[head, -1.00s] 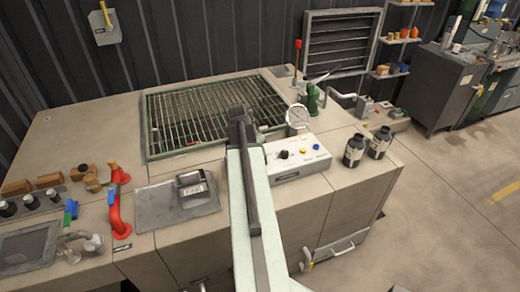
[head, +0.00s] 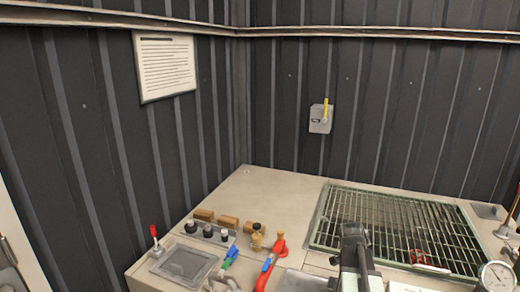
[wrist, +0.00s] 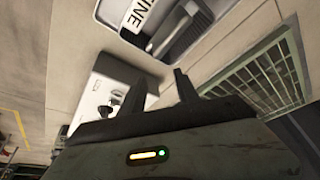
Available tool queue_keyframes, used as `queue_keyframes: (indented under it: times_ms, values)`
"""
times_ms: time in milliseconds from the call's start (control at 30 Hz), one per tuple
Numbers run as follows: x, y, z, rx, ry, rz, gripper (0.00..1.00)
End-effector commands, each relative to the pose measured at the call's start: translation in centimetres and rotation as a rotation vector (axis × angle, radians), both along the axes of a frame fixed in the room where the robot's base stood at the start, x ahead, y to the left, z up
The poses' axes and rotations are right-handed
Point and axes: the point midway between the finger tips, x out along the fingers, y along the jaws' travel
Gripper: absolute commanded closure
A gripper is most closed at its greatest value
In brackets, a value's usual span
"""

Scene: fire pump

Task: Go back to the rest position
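My arm shows at the bottom of the head view, with my gripper (head: 353,238) at its end, in front of the green-framed grating (head: 395,228). In the wrist view my gripper (wrist: 160,80) has its two dark fingers apart, with nothing between them. Beyond the fingers are the light control box with knobs (wrist: 104,98) and a grey tray with a labelled part (wrist: 168,28). The grating also shows at the right of the wrist view (wrist: 262,82). In the head view the fingers are too small to judge.
A red-handled pipe (head: 268,270), a blue-handled valve (head: 229,258) and several black knobs (head: 208,231) stand on the bench left of my arm. A gauge (head: 497,276) is at the right edge. A yellow-levered switch (head: 321,118) and a notice (head: 165,67) are on the wall.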

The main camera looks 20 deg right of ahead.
Motion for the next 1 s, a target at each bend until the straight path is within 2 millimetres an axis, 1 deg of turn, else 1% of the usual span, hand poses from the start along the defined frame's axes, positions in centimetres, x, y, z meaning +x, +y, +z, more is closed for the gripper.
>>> queue_keyframes:
  times_ms: [33,67,100,133,167,200,233,267,300,333,367,400,467,500,600,700,800,1000]
  values:
    - [1.7,4.1,-0.1,0.014,0.005,0.073,0.62]
    - [2.5,6.4,-0.2,0.023,0.010,0.117,0.62]
    - [3.4,9.4,-0.3,0.034,0.020,0.182,0.62]
    - [4.0,11.7,-0.4,0.044,0.028,0.232,0.62]
    - [4.4,14.0,-0.5,0.054,0.039,0.283,0.62]
    - [4.8,17.1,-0.6,0.067,0.054,0.357,0.62]
    - [5.0,19.4,-0.7,0.079,0.067,0.415,0.62]
    - [5.0,21.7,-0.8,0.089,0.081,0.474,0.62]
    - [4.9,24.6,-1.0,0.104,0.101,0.555,0.62]
    - [4.6,26.7,-1.1,0.115,0.118,0.618,0.62]
    - [4.3,28.8,-1.2,0.127,0.136,0.683,0.62]
    - [3.7,31.3,-1.3,0.143,0.160,0.772,0.62]
    - [2.4,34.6,-1.4,0.171,0.200,0.912,0.62]
    - [1.1,36.1,-1.5,0.195,0.233,1.015,0.62]
    - [-0.6,36.8,-1.6,0.241,0.284,1.187,0.62]
    - [-1.0,37.0,-1.6,0.251,0.313,1.292,0.62]
    - [-1.0,36.9,-1.6,0.246,0.321,1.329,0.62]
    - [-1.0,36.9,-1.6,0.245,0.320,1.328,0.62]
